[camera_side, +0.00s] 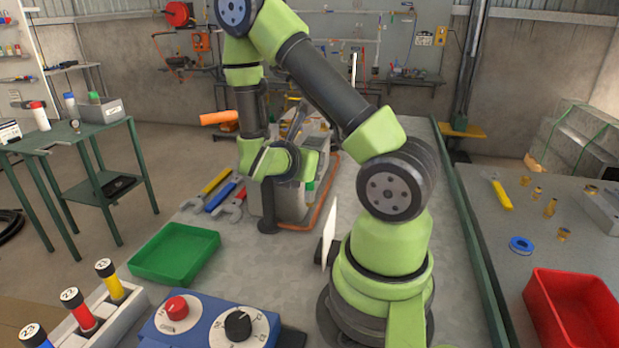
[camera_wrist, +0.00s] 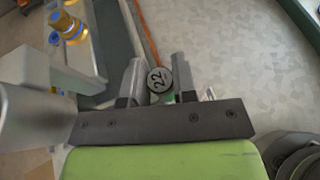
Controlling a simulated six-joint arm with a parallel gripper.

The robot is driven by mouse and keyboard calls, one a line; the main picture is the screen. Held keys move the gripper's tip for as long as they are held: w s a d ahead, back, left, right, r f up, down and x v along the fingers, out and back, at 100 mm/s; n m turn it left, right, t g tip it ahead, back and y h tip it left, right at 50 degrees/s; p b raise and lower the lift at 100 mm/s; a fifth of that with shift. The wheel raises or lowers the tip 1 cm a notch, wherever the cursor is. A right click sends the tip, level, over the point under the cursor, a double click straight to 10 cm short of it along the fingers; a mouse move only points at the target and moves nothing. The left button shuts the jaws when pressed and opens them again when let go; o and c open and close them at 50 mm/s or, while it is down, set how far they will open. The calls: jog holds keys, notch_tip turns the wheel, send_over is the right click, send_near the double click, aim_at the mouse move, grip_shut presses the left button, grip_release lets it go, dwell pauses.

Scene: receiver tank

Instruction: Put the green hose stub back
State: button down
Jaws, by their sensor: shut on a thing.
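The green hose stub (camera_wrist: 168,98) stands between my gripper's fingers in the wrist view. Its dark round cap, marked 22, faces the camera, and only a little of its green body shows below it. My gripper (camera_wrist: 159,76) is shut on it, one finger on each side. In the side view a small green piece, probably the stub (camera_side: 310,186), shows under my wrist beside the grey tank unit (camera_side: 290,203). My fingers are too small and covered there to make out. The stub's lower end is hidden in both views.
A pale rack (camera_side: 125,305) at bottom left holds blue, red and yellow stubs. A green tray (camera_side: 175,253), blue control box (camera_side: 210,325) and wrenches (camera_side: 215,190) lie nearby. An orange hose (camera_side: 329,183) runs along the tank unit. Brass fittings (camera_wrist: 68,27) show at upper left in the wrist view.

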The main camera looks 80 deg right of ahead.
notch_tip(320, 180, up, 23)
jog(key=w+a+n+t+y, duration=0.2)
jog(key=w+a+n+t, duration=0.5)
jog(key=w, duration=0.4)
jog(key=w+a+n+t+y, duration=0.1)
jog(key=w+a+n+t, duration=0.4)
jog(key=w+a, duration=0.55)
jog(key=w+a+n+t+y, duration=0.1)
jog(key=a+n+t+y, duration=0.35)
jog(key=a, duration=1.05)
jog(key=w+a+n+t+y, duration=0.15)
jog(key=a+n+y, duration=0.55)
jog(key=a, duration=0.9)
notch_tip(320, 180, down, 29)
jog(key=d+m+g, duration=0.1)
jog(key=shift+f, duration=0.15)
jog(key=shift+w+f+y, duration=0.1)
jog(key=shift+y, duration=0.15)
jog(key=c, duration=0.9)
grip_release()
